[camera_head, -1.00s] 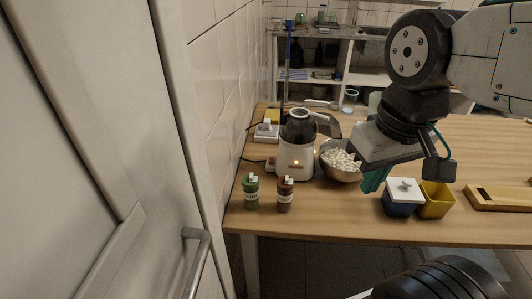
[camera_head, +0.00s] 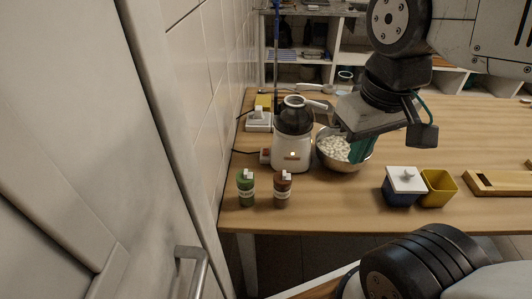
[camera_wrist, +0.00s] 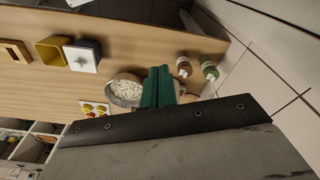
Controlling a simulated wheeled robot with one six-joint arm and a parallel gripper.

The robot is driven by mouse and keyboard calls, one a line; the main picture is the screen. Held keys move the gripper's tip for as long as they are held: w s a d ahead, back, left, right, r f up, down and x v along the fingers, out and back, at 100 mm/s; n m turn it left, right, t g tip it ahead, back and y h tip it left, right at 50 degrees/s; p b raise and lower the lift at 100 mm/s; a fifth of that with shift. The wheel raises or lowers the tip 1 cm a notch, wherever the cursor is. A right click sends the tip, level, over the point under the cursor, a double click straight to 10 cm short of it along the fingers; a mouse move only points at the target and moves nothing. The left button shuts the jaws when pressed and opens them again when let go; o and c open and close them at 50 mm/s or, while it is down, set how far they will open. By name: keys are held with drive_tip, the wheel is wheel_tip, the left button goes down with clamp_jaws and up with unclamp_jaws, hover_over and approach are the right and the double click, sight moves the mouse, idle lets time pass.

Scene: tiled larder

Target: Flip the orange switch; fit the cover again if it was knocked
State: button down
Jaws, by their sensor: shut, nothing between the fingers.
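A white appliance (camera_head: 291,153) with a dark upper part (camera_head: 294,118) stands on the wooden table near the tiled wall. A small orange-lit spot (camera_head: 292,154) shows on its front; I cannot tell whether it is the switch or a lamp. The dark upper part sits upright on the white base. A red-and-white piece (camera_head: 265,156) is at its left side. My gripper (camera_head: 361,149) has teal fingers, shut and empty, in front of a metal bowl of white pieces (camera_head: 333,150), right of the appliance. In the wrist view the shut fingers (camera_wrist: 158,86) hide most of the appliance.
A green-labelled jar (camera_head: 246,188) and a brown jar (camera_head: 282,189) stand in front of the appliance. A blue container with a white lid (camera_head: 405,181) and a yellow container (camera_head: 438,188) stand at the right, beside a wooden tray (camera_head: 490,182). A door handle (camera_head: 190,253) is at lower left.

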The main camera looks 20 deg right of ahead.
drive_tip(key=w+d+f+n+h, duration=0.1)
drive_tip(key=w+d+n+h, duration=0.2)
drive_tip(key=w, duration=0.7)
drive_tip(key=n+t+h, duration=0.3)
drive_tip(key=n+t, duration=0.1)
drive_tip(key=n, duration=1.1)
hover_over(268, 150)
drive_tip(key=a, duration=0.2)
wheel_tip(268, 150, down, 16)
drive_tip(key=shift+s, duration=0.3)
drive_tip(key=shift+d, duration=0.1)
drive_tip(key=shift+s+a+f, duration=0.1)
drive_tip(key=shift+s+f, duration=0.05)
drive_tip(key=shift+f, duration=1.3)
drive_tip(key=shift+s+a+f, duration=0.1)
drive_tip(key=shift+s+f, duration=0.1)
drive_tip(key=shift+f, duration=1.25)
drive_tip(key=shift+s+a+f, duration=0.1)
drive_tip(key=shift+s+f, duration=0.05)
drive_tip(key=shift+f, duration=1.3)
drive_tip(key=shift+f, duration=0.4)
